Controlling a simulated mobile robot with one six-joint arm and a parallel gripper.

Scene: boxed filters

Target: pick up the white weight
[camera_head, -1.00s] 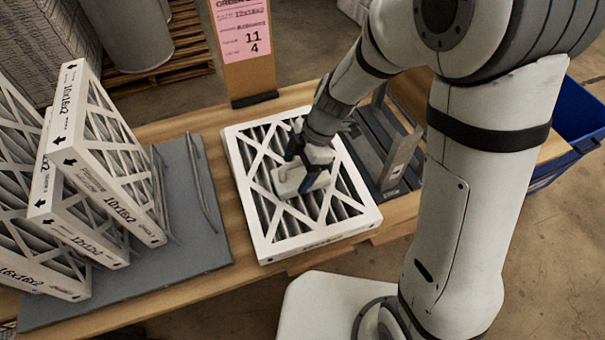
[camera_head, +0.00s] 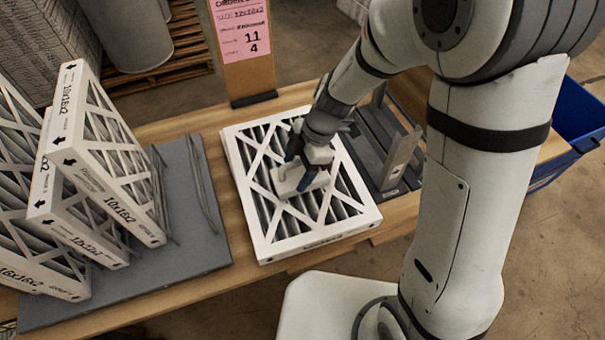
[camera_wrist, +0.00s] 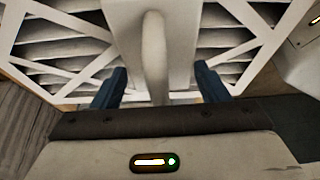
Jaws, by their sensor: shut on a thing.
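The white weight (camera_head: 291,183) is a pale block resting on or just above the top filter (camera_head: 258,220) of a flat stack on the wooden table. In the wrist view, the weight (camera_wrist: 134,14) has a raised rounded handle (camera_wrist: 154,60) running between my two blue fingers. My gripper (camera_head: 302,172) reaches down over the weight and is shut on it. In the wrist view, my gripper (camera_wrist: 155,88) has a finger on each side of the handle; the exact contact is hard to see. The gripper hides part of the weight in the head view.
Boxed filters (camera_head: 115,205) stand upright in a grey rack (camera_head: 200,245) at left. A pink order sign (camera_head: 240,35) stands behind. A dark slatted fixture with an upright metal plate (camera_head: 400,155) is right of the stack. A blue bin (camera_head: 580,110) is at far right.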

